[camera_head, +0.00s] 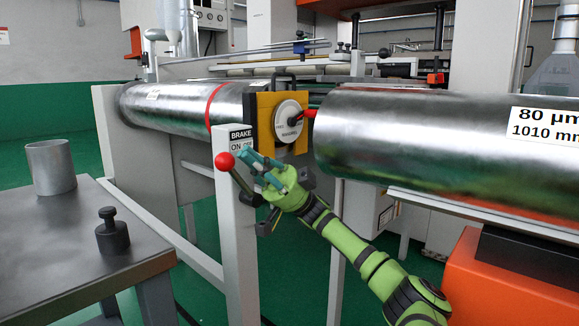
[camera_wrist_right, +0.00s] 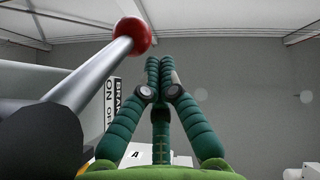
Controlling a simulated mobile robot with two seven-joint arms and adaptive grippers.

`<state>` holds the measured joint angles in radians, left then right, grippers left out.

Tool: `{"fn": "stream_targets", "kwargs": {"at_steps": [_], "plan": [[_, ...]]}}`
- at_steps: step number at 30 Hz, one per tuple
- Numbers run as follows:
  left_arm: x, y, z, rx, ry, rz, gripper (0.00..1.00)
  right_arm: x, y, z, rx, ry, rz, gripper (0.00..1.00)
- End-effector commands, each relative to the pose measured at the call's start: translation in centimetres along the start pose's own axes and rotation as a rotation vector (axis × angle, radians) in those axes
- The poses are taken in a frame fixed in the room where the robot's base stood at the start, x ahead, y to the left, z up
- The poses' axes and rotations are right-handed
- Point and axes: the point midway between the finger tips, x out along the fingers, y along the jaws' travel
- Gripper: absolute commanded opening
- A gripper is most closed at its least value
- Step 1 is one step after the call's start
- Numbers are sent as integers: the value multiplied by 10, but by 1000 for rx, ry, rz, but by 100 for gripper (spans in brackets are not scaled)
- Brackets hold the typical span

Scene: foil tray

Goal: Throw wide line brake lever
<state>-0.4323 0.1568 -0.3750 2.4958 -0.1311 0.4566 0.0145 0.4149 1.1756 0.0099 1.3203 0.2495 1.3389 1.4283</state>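The brake lever has a red ball knob (camera_head: 224,161) on a dark rod, beside a post with a BRAKE ON/OFF label (camera_head: 240,139). My green right gripper (camera_head: 256,164), with teal fingers, is just right of the knob and rod. In the right wrist view the lever's knob (camera_wrist_right: 134,33) and silver rod rise on the left. The right gripper's fingers (camera_wrist_right: 160,63) point up beside them, two tips close together. The lever is not between those two fingers. A third finger is partly hidden, so its closing cannot be told. My left gripper is out of view.
A grey table (camera_head: 60,250) with a metal cup (camera_head: 51,166) and a dark weight (camera_head: 112,233) stands at left. A large metal roll (camera_head: 430,135) is at right, another roll (camera_head: 170,108) behind the post. An orange machine part (camera_head: 475,275) is at lower right.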

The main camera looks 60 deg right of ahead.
Motion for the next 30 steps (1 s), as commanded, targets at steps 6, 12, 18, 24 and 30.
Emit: {"fn": "stream_targets", "kwargs": {"at_steps": [6,12,18,24,30], "plan": [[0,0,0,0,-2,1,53,0,0,0,0,-1,-1,0],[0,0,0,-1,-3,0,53,0,0,0,0,-1,-1,0],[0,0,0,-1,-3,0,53,-19,1,0,0,-1,3,0],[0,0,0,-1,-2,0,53,-63,2,0,-2,1,6,0],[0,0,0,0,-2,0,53,-98,1,-1,-2,1,2,0]]}}
